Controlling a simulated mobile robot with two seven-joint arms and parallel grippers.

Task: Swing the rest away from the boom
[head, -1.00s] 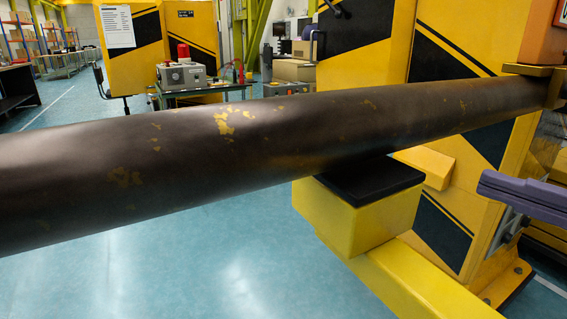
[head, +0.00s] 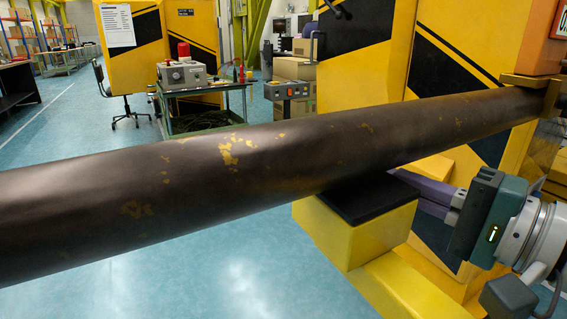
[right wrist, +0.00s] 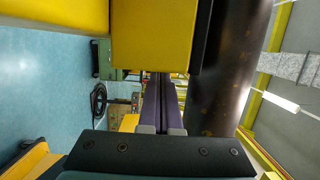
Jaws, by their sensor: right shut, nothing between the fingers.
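The boom (head: 270,155) is a long dark brown tube with worn yellow patches, crossing the head view. The rest is a yellow block (head: 385,235) with a black pad (head: 365,200) on top, under the boom; I cannot tell whether boom and pad touch. My right gripper (head: 425,190) reaches in from the right, with purple fingers behind the rest and below the boom; their tips are hidden there. In the right wrist view, the shut, empty fingers (right wrist: 165,85) point between the yellow block (right wrist: 150,35) and the boom (right wrist: 222,70). My left gripper is not in view.
A yellow, black-striped post (head: 375,75) stands behind the boom, with a bracket (head: 530,82) around the boom's right end. A yellow beam (head: 400,285) runs from the rest towards the lower right. Open blue floor (head: 200,270) lies left of the rest.

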